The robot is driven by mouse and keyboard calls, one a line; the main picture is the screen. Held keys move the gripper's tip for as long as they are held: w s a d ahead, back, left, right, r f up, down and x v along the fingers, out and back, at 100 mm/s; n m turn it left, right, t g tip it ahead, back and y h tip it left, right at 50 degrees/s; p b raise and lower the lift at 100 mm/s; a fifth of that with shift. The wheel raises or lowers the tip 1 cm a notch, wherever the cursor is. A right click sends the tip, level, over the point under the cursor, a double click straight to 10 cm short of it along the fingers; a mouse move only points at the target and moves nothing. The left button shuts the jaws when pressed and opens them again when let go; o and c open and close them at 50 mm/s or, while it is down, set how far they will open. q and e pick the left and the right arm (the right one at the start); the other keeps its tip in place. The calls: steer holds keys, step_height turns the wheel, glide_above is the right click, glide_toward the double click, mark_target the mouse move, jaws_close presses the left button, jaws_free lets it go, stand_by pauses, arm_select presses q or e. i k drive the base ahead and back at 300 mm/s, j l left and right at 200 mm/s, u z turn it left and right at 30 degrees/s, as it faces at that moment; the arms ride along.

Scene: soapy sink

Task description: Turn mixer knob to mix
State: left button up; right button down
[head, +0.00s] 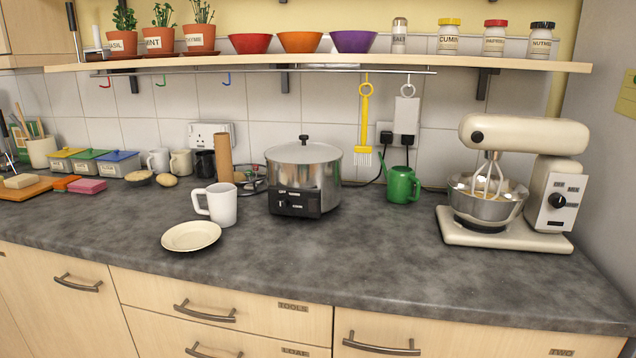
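A cream stand mixer (520,137) stands at the right end of the grey counter. Its whisk (489,178) hangs into a steel bowl (485,207) that holds something pale. A round black knob (557,200) sits on the mixer's front right panel, with small labels above it that seem to read OFF and MIX. The knob's exact setting is too small to tell. Neither of my grippers shows in the head view.
A steel pot (303,175) with a black control base, a green watering can (402,185), a white mug (217,204) and a cream plate (191,236) stand left of the mixer. A shelf (330,66) runs above. The counter's front middle is clear.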

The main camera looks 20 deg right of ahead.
mark_target(555, 200)
steer(key=z, duration=1.65)
